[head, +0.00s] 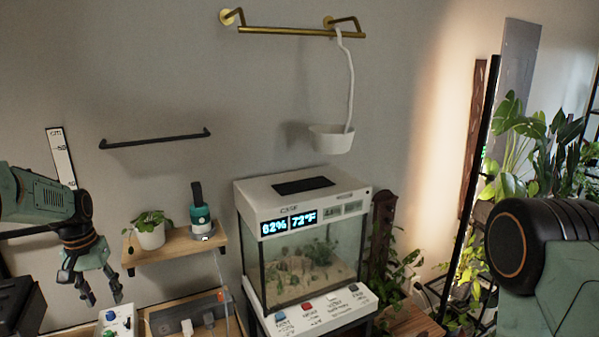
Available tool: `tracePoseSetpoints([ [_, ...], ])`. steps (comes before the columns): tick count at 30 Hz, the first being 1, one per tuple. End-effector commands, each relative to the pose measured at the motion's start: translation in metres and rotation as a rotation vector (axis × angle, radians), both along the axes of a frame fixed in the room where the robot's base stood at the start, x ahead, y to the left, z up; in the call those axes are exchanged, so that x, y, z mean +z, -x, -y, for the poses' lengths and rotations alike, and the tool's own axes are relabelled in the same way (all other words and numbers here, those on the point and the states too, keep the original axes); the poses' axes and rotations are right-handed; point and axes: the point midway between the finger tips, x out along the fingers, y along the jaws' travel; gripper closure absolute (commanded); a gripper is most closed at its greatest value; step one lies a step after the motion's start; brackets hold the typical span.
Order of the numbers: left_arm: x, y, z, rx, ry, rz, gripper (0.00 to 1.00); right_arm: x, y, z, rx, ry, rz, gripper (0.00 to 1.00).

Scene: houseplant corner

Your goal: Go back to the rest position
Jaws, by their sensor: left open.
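My left gripper (104,297) hangs at the lower left of the head view with its fingers pointing down and apart. It is open, and nothing shows between the fingers. It is to the left of the small wooden shelf (166,249) and above a white box with coloured knobs (117,322). Only a large link of my right arm shows at the right edge. My right gripper is out of view.
A potted plant (150,236) and a teal-and-black device (201,216) stand on the shelf. A glass terrarium (306,262) with a button panel stands at centre. A white pot (331,141) hangs from a brass rail (287,32). Tall plants (530,152) fill the right.

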Motion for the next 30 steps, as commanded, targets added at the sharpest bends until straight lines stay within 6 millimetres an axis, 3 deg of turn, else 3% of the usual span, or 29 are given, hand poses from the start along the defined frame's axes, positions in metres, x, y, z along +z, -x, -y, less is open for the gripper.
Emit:
tracePoseSetpoints([
  [8, -0.069, 0.021, 0.057, -0.061, 0.005, 0.000, 0.53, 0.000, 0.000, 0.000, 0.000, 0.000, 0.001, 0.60],
  [14, -0.135, 0.073, 0.119, -0.114, 0.012, 0.001, 0.53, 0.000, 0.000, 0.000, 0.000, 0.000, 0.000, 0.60],
  [18, -0.173, 0.128, 0.161, -0.147, 0.014, 0.000, 0.53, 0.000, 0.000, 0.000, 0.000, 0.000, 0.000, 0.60],
  [22, -0.196, 0.188, 0.193, -0.172, 0.012, -0.003, 0.53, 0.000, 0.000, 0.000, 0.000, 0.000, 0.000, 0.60],
  [26, -0.205, 0.251, 0.217, -0.193, 0.005, -0.007, 0.53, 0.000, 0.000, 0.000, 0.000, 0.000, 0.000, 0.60],
  [30, -0.201, 0.310, 0.231, -0.212, -0.007, -0.012, 0.53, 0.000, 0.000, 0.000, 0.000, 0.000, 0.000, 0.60],
])
